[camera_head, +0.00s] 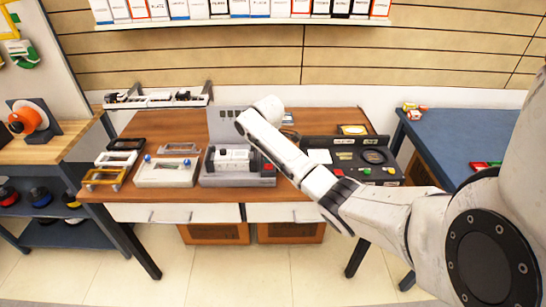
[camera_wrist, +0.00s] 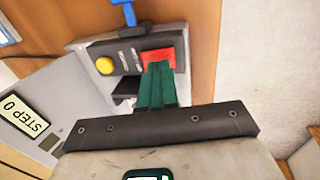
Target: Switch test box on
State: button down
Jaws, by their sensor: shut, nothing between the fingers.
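In the wrist view a grey box (camera_wrist: 90,48) carries a red rectangular switch (camera_wrist: 158,56), a round yellow button (camera_wrist: 105,66) and a blue handle (camera_wrist: 127,12). My gripper (camera_wrist: 157,68) has its green fingers together, and their tips overlap the lower part of the red switch in the picture; I cannot tell if they touch it. In the head view a grey box (camera_head: 210,180) with a red part (camera_head: 268,168) at its front right stands mid-table; it seems to be the same box. My gripper is hidden behind my arm there.
A white box with blue knobs (camera_head: 165,180) stands left of the grey box on the wooden table (camera_head: 130,127). A dark console (camera_head: 320,143) with coloured buttons stands to the right. A panel labelled STEP 0 (camera_wrist: 50,110) lies left of my fingers.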

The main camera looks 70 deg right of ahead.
jog(key=b+v, duration=0.1)
jog(key=v, duration=1.1)
jog(key=a+f+m+y, duration=0.1)
jog(key=a+f, duration=0.3)
jog(key=a, duration=0.5)
jog(key=w+a+f+t+y, duration=0.1)
jog(key=a+f, duration=0.4)
jog(key=a, duration=0.5)
jog(key=a+f+m+y, duration=0.1)
jog(key=a+f, duration=0.3)
jog(key=a, duration=0.5)
jog(key=s+a+f+m, duration=0.2)
jog(key=s+a+f, duration=0.2)
jog(key=s+a, duration=0.4)
jog(key=s+a+m+g+h, duration=0.1)
jog(key=s, duration=1.1)
jog(key=shift+a+f, duration=0.25)
jog(key=shift+a, duration=0.15)
jog(key=shift+s, duration=0.1)
jog(key=c, duration=1.9)
grip_release()
